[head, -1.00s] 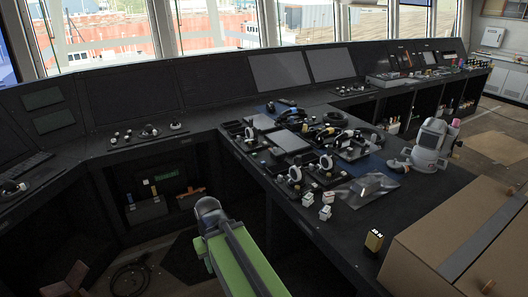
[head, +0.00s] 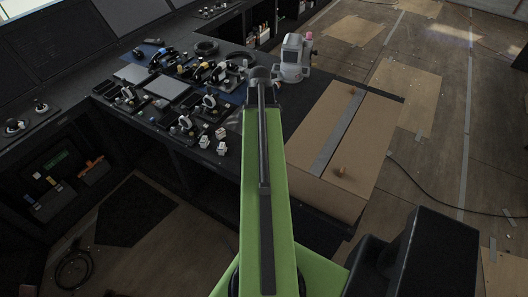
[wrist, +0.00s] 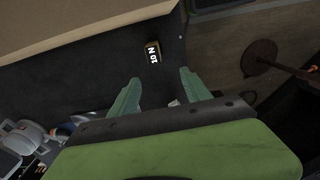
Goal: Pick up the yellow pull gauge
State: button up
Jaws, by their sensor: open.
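The yellow pull gauge (wrist: 152,51) is a small block in the wrist view, with a dark face, white "10 N" lettering and a yellowish edge. It stands on the dark console top (wrist: 110,65), close to the top's edge. My gripper (wrist: 160,77) is open, with its two green fingers spread and nothing between them. In the wrist view the gauge lies just beyond the fingertips, between their lines and apart from both. In the head view I cannot make out the gauge; my green arm covers part of the console there.
Several small devices crowd the left (head: 185,85). A round brown disc (wrist: 260,55) is beyond the edge.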

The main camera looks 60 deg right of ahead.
jog(key=f+b, duration=0.4)
jog(key=s+f+b, duration=0.1)
jog(key=f+b, duration=0.3)
jog(key=d+f+b, duration=0.1)
jog(key=f+b, duration=0.2)
jog(key=b, duration=0.1)
jog(key=shift+s+d+f, duration=0.1)
jog(key=shift+s+f, duration=0.2)
jog(key=shift+f, duration=0.1)
jog(key=f+b, duration=0.2)
jog(key=b, duration=0.1)
jog(key=f+b, duration=0.3)
jog(key=shift+w+d+f, duration=0.15)
jog(key=shift+w+f, duration=0.05)
jog(key=shift+r, duration=0.2)
jog(key=shift+c, duration=0.2)
grip_shut()
